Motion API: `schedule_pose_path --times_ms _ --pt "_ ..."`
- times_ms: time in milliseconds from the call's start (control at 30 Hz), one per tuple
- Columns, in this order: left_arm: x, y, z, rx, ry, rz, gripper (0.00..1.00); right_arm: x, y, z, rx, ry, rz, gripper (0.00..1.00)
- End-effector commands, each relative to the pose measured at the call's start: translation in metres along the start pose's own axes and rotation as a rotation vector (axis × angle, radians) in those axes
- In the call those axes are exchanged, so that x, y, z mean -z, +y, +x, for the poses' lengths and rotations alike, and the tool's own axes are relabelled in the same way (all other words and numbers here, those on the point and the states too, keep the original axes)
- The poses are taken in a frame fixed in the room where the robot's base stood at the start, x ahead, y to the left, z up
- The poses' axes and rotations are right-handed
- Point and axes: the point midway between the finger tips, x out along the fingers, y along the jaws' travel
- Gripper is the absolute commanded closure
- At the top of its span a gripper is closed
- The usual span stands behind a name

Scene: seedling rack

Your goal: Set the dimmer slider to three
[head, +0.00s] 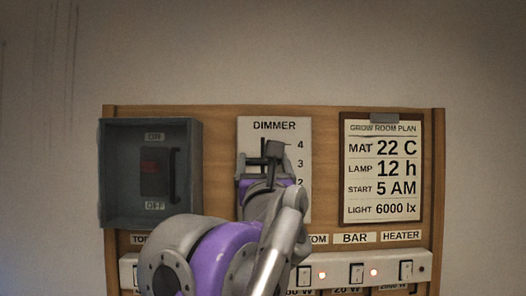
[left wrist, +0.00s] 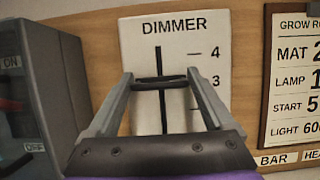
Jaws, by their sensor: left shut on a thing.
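The white dimmer panel (head: 274,125) is on the wooden board, with a vertical slot and a scale; 4, 3 and 2 show at its right in the head view. In the left wrist view the panel (left wrist: 205,24) shows 4 and 3. My left gripper (head: 264,163) is in front of the slot, seen also in the left wrist view (left wrist: 160,78). It is shut on the dark slider knob (left wrist: 160,84), which appears about level with the 3 there. The lower scale is hidden behind my gripper and arm. My right gripper is not in view.
A grey switch box (head: 118,175) marked ON and OFF juts out left of the dimmer. A grow room plan board (head: 344,190) hangs at the right. Below is a white strip (head: 338,272) with rocker switches and red lights, partly hidden by my arm.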

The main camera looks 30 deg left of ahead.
Motion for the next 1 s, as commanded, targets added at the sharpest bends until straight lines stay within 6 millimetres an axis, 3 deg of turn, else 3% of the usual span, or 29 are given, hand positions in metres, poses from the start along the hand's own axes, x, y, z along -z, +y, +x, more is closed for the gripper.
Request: schedule_pose_path --times_ms 300,333,400,733,1000 --pt "0.005 -0.001 -0.003 0.004 0.001 -0.001 1.00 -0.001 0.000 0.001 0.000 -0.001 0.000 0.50" --pt "0.005 -0.001 -0.003 0.004 0.001 -0.001 0.12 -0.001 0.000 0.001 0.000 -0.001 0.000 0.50" --pt "0.005 -0.001 -0.003 0.003 0.001 -0.001 0.00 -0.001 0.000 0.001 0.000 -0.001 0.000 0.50" --pt "0.005 -0.001 -0.008 0.003 0.001 -0.001 0.00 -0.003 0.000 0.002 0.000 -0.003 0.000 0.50" --pt "0.006 -0.002 -0.058 0.008 0.002 -0.004 0.00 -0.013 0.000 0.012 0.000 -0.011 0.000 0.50"
